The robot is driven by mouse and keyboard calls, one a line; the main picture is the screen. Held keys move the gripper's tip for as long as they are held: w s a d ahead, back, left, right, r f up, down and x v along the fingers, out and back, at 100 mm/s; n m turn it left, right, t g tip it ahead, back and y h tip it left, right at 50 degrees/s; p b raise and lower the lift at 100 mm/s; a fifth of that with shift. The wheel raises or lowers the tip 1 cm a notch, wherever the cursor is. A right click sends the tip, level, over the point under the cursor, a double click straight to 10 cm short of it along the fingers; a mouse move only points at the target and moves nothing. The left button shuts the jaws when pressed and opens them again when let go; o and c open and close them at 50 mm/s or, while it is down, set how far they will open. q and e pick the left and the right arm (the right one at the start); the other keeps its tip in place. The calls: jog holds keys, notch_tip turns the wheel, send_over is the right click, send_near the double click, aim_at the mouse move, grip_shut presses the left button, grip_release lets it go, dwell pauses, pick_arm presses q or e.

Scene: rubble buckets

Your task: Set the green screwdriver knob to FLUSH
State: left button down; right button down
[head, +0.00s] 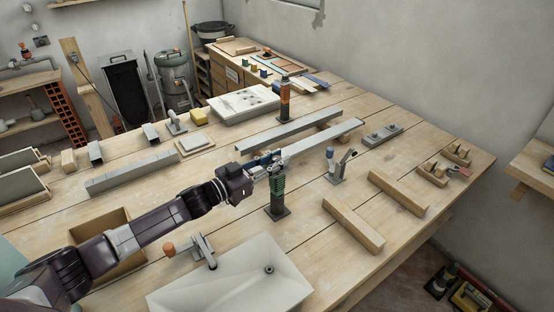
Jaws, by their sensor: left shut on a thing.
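The green screwdriver knob (277,186) stands upright on a dark square base (277,212) in the middle of the workbench. My left gripper (275,161) is at its top end, with the arm coming in from the left. The gripper is shut on the top of the green knob; its fingers hide the upper part. I cannot read any FLUSH mark or setting. My right gripper is not in view.
A white sink (225,285) with a tap (204,250) lies in front. A post with an orange-and-black handle (285,100) stands behind. A small lever fixture (338,168) and wooden blocks (354,222) lie to the right. Metal bars (290,131) lie behind the gripper.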

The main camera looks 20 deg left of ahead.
aim_at(277, 158)
pick_arm(q)
jog(key=shift+f+m+g+h+b, duration=0.15)
jog(key=shift+m+g+h+b, duration=0.2)
jog(key=shift+m+g+h, duration=0.35)
jog(key=shift+h, duration=0.4)
jog(key=c, duration=1.7)
grip_release()
jog(key=shift+d, duration=0.1)
jog(key=shift+o, duration=0.2)
notch_tip(277, 158, up, 10)
